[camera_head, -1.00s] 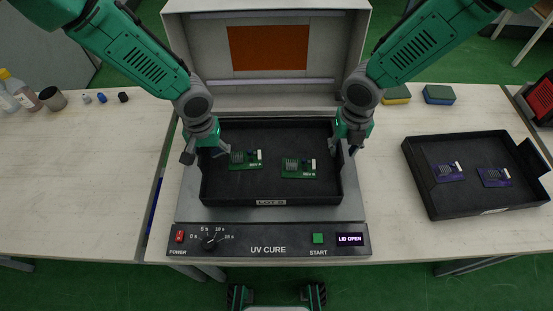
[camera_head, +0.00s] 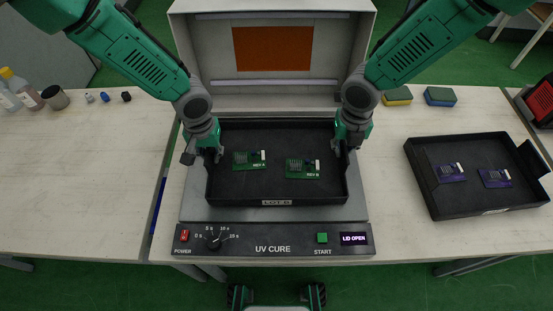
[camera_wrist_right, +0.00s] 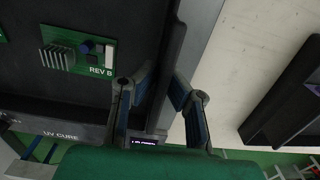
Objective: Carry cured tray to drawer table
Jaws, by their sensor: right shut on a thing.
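The cured tray (camera_head: 278,201) is black, with a front label that seems to read "LOT B". It sits level in the open UV cure box (camera_head: 272,238) and holds two green boards, REV A (camera_head: 249,160) and REV B (camera_head: 303,168). REV B also shows in the right wrist view (camera_wrist_right: 80,52). My right gripper (camera_head: 347,150) is shut on the tray's right wall, one finger on each side. My left gripper (camera_head: 203,156) is at the tray's left wall with its fingers spread, the outer finger apart from the wall. The drawer table cannot be made out.
A second black tray (camera_head: 478,207) with two purple boards lies on the right. Two sponges (camera_head: 397,96) sit behind it. Bottles (camera_head: 20,90) and a cup (camera_head: 54,97) stand far left. The left table (camera_head: 80,185) is mostly clear. The raised lid (camera_head: 271,87) stands behind the tray.

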